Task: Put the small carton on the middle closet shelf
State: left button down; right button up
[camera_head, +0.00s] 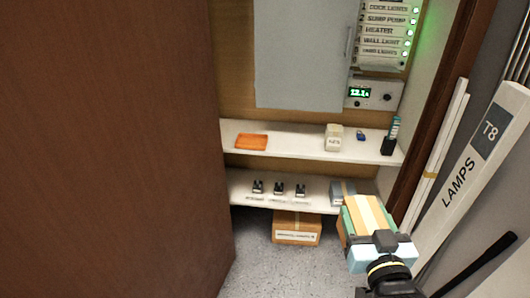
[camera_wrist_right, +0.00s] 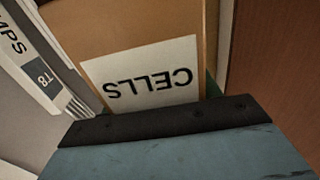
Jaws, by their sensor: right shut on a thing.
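A small tan carton (camera_head: 368,216) with a pale tape strip is held in my right gripper (camera_head: 376,240), in front of the closet at the lower right. In the right wrist view the carton (camera_wrist_right: 150,30) fills the upper middle and shows a white label reading CELLS upside down. The dark-edged gripper (camera_wrist_right: 165,125) is against it. The closet has an upper white shelf (camera_head: 290,148) and a lower white shelf (camera_head: 315,203); the carton is in front of the lower one's right end and hides part of it. My left gripper is not in view.
The upper shelf holds an orange tray (camera_head: 251,142), a whitish box (camera_head: 333,138) and a dark holder (camera_head: 388,146). The lower shelf holds several small black clips (camera_head: 279,188) and a grey box (camera_head: 342,189). Another carton (camera_head: 297,228) stands below. A brown door (camera_head: 110,150) and a LAMPS box (camera_head: 475,165) flank the opening.

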aim_at(297, 144)
jog(key=z, duration=0.85)
jog(key=i, duration=1.25)
jog(key=u, duration=1.3)
jog(key=i, duration=1.05)
jog(key=u, duration=0.3)
